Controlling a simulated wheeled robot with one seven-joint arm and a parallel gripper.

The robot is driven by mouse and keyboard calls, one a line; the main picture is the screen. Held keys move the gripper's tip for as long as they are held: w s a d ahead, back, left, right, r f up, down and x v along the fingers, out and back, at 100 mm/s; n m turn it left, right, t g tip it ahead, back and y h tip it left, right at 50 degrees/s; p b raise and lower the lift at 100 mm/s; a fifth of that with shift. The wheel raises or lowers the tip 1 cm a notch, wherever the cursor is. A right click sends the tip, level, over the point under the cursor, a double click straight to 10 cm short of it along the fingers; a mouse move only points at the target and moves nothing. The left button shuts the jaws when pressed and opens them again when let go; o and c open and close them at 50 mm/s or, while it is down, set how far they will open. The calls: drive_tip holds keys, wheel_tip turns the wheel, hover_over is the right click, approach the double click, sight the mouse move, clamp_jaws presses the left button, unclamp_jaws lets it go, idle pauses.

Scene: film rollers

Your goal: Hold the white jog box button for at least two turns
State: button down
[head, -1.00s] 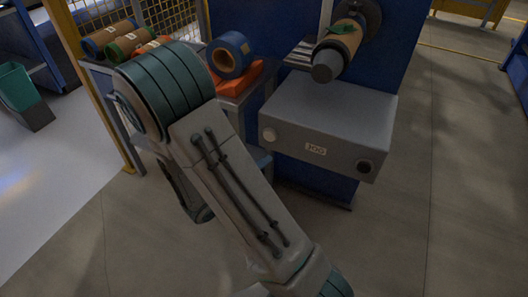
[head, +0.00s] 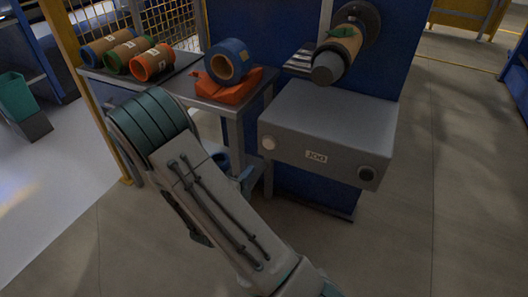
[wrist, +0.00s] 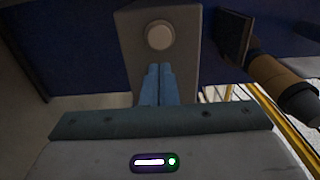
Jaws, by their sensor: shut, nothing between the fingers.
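The grey jog box (head: 325,130) juts out from a blue machine, with a "JOG" label (head: 316,157) on its front. The white button (head: 268,144) is at the left of that front face, and a dark button (head: 366,174) is at the right. In the wrist view the white button (wrist: 160,36) is round and lies straight beyond my gripper (wrist: 158,68). The two blue fingers are together with nothing between them, and a gap in the picture separates their tips from the button. In the head view my arm hides most of the gripper.
A roller (head: 338,52) with a brown sleeve and green patch is mounted above the box. A side table (head: 218,106) at left holds several rolls and a blue roll (head: 230,61) on an orange cradle (head: 228,88). Open floor lies right of the box.

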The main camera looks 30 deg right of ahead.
sight(268, 144)
drive_tip(key=b+x, duration=0.2)
drive_tip(key=x, duration=0.9)
drive_tip(key=shift+w, duration=0.1)
drive_tip(key=shift+w, duration=0.1)
